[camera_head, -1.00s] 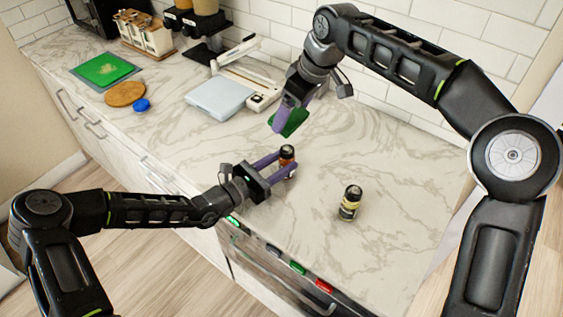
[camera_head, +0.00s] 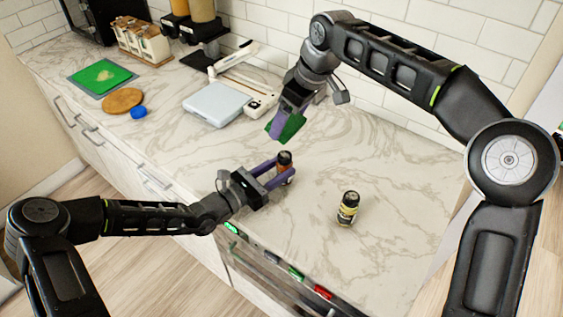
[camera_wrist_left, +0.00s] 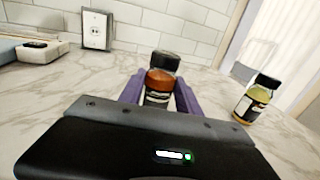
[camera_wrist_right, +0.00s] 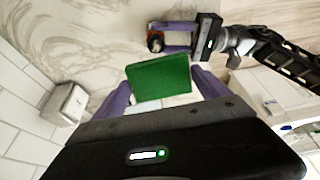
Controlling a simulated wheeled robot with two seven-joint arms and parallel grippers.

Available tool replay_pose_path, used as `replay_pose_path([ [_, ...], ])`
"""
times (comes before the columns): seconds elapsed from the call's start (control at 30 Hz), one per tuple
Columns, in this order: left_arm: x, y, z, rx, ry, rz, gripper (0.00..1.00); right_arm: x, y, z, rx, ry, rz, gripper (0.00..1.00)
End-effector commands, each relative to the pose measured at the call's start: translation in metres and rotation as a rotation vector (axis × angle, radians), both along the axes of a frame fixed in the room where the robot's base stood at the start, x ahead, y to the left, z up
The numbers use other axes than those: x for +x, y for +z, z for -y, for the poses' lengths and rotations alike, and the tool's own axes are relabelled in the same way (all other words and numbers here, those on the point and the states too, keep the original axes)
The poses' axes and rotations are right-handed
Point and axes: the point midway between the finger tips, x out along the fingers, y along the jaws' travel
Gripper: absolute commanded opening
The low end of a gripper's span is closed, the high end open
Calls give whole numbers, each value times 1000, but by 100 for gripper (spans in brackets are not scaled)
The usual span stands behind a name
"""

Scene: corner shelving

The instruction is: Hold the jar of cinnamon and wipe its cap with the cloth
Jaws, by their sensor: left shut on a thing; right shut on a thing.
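The cinnamon jar (camera_head: 284,161), with orange-brown contents and a dark cap, stands upright on the counter. My left gripper (camera_head: 283,170) is shut around its body, with the cap above the fingers. In the left wrist view the jar (camera_wrist_left: 158,85) sits between the purple fingers. My right gripper (camera_head: 281,124) is shut on the green cloth (camera_head: 292,128), which hangs above and behind the jar, apart from its cap. In the right wrist view the cloth (camera_wrist_right: 160,76) is spread between the fingers, and the jar (camera_wrist_right: 155,41) shows beyond it.
A kitchen scale (camera_head: 218,102) lies behind left. A blue cap (camera_head: 138,112), wooden disc (camera_head: 122,101) and green board (camera_head: 102,75) lie farther left. Counter around the jars is clear.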

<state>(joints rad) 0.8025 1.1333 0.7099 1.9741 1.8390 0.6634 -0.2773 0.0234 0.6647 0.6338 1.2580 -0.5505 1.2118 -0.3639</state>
Motion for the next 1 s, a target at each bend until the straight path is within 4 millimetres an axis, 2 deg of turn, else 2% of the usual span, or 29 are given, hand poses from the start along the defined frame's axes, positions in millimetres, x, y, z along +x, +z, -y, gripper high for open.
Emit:
replay_pose_path([
  [0.3, 0, 0, 0, 0, 0, 0, 0, -3, -6, 24, -1, 0, 0, 53],
  [0.67, 0, 0, 0, 0, 0, 0, 0, -2, -9, 24, 0, 0, 0, 53],
  [1.0, 0, 0, 0, 0, 0, 0, 0, -3, -35, 24, -1, 0, -2, 53],
])
